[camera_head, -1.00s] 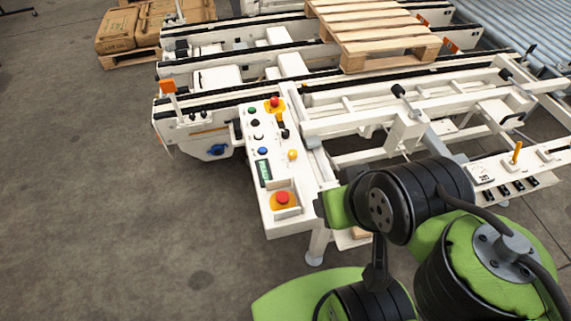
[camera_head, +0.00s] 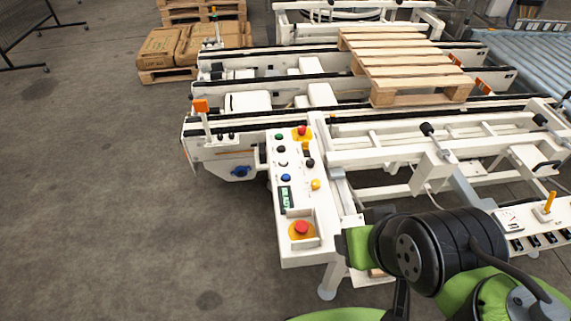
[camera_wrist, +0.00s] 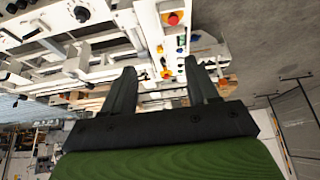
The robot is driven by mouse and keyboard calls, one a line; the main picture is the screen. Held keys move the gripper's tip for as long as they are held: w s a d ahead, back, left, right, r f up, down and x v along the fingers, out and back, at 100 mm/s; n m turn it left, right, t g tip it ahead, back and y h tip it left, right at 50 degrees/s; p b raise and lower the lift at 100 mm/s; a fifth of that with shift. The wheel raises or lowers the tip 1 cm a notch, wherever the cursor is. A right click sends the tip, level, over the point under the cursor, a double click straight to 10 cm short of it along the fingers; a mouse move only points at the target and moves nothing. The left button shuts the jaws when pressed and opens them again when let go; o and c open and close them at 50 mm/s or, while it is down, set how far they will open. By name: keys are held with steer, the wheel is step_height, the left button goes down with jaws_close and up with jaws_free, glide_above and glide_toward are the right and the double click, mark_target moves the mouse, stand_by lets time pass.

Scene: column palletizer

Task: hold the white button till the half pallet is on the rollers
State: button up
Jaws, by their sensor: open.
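The white button (camera_head: 283,163) sits in the left column of the control panel (camera_head: 297,212), between a black and a blue button. The half pallet (camera_head: 412,66), of bare wood, lies on the chain conveyor (camera_head: 262,124) behind the panel. The rollers (camera_head: 535,62) are grey-blue, at the upper right; the pallet is apart from them. My gripper (camera_wrist: 160,75) is open and empty in the wrist view, with the panel (camera_wrist: 184,28) beyond its fingers. I cannot make out the white button there. In the head view my arm is at the lower right and the fingers are hidden.
A red stop button (camera_head: 301,228) on a yellow base stands at the panel's near end, with another (camera_head: 301,132) at the far end. An orange lamp (camera_head: 200,106) stands left of the conveyor. Stacked boxes (camera_head: 178,46) are behind. The floor at left is clear.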

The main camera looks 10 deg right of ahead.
stand_by(0.4)
jaws_close()
stand_by(1.5)
